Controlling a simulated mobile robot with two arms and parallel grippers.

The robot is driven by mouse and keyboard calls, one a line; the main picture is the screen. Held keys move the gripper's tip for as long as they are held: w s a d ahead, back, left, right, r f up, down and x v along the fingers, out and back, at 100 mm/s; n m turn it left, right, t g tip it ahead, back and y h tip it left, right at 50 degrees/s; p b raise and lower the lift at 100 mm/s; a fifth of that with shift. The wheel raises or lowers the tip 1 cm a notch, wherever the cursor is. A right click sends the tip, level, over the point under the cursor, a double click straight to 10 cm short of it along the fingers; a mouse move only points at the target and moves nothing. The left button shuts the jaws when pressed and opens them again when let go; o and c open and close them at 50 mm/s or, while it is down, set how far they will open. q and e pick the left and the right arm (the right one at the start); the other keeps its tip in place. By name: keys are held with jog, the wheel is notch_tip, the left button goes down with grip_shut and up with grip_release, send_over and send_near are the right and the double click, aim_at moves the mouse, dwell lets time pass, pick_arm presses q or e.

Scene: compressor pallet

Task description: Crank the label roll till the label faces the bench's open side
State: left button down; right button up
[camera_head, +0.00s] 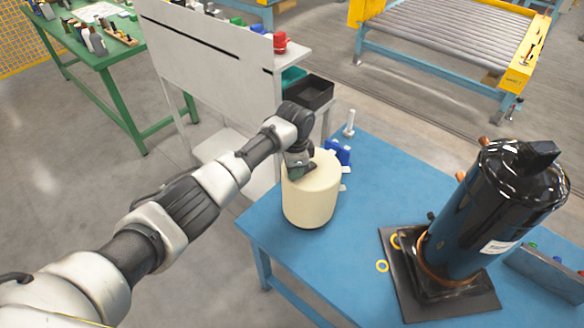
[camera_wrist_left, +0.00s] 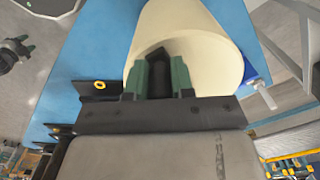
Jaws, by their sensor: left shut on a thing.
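The cream label roll (camera_head: 311,203) stands upright at the left part of the blue bench (camera_head: 385,170). My left gripper (camera_head: 300,172) is at its top. In the left wrist view my left gripper (camera_wrist_left: 160,82) has its green fingers on either side of a dark upright piece (camera_wrist_left: 159,62), seemingly the crank handle, and is shut on it. The roll (camera_wrist_left: 205,55) fills the view behind the fingers. No printed label shows on the visible side of the roll. My right gripper (camera_wrist_left: 27,35) appears at the left edge of that view, its fingers apart and empty.
A black compressor (camera_head: 490,215) stands on a dark base plate (camera_head: 462,309) at the right. A blue part (camera_head: 338,152) and a white post (camera_head: 349,124) are behind the roll. A white panel (camera_head: 205,60) stands beyond my left arm.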

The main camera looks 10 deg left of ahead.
pick_arm(q)
jog(key=c, duration=1)
grip_release()
jog(key=shift+o, duration=0.2)
notch_tip(320, 180, up, 11)
jog(key=shift+d+f+b, duration=0.1)
jog(key=shift+b, duration=0.9)
